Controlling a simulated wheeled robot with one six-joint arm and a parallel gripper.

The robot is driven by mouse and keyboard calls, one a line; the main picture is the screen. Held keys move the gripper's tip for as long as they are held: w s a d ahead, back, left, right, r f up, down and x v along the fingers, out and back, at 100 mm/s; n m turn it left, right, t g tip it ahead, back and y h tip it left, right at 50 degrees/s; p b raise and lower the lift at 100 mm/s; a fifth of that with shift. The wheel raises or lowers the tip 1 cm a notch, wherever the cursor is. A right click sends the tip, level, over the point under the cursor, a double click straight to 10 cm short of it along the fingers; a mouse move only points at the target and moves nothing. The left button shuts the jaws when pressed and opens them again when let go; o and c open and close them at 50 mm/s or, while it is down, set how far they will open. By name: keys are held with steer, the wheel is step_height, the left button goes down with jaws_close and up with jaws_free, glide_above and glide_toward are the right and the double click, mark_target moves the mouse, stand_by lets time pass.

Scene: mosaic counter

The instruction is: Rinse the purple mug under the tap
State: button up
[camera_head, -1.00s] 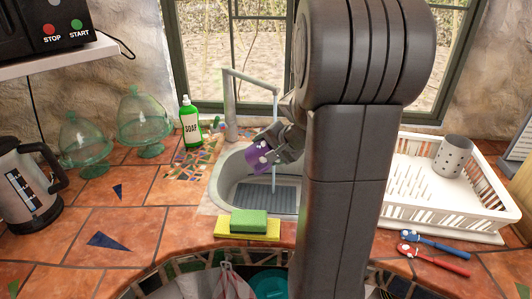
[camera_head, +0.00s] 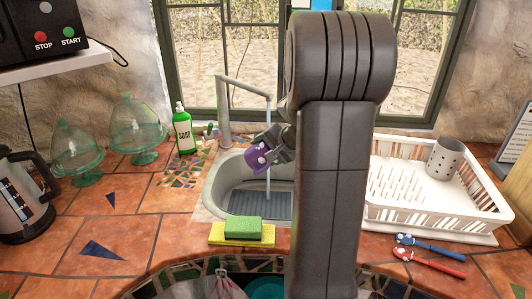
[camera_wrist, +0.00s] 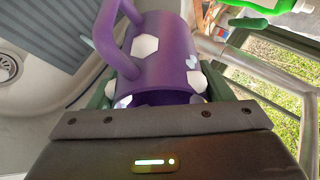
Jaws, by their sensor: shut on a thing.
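The purple mug (camera_head: 258,157) with white spots is held tilted above the sink (camera_head: 222,187), beside the water stream. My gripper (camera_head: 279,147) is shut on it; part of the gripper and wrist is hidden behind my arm. In the wrist view the mug (camera_wrist: 165,55) sits between the fingers of my gripper (camera_wrist: 165,95), its handle toward the upper left. The grey tap (camera_head: 224,105) arches over the sink. A thin stream of water (camera_head: 267,120) falls from its spout; whether it touches the mug is hard to tell.
A green soap bottle (camera_head: 184,132) stands left of the tap. A green sponge (camera_head: 243,228) lies on a yellow cloth (camera_head: 216,237) at the sink's front. A white dish rack (camera_head: 430,219) with a grey holder (camera_head: 445,159) is at right. Glass domes (camera_head: 77,150) stand at left.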

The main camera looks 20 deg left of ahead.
steer(key=w, duration=0.7)
steer(key=shift+a, duration=0.15)
stand_by(0.4)
steer(key=shift+d, duration=0.6)
steer(key=shift+a, duration=0.2)
steer(key=shift+a, duration=0.45)
steer(key=shift+d, duration=0.1)
steer(key=shift+d+b, duration=0.5)
steer(key=shift+d, duration=0.05)
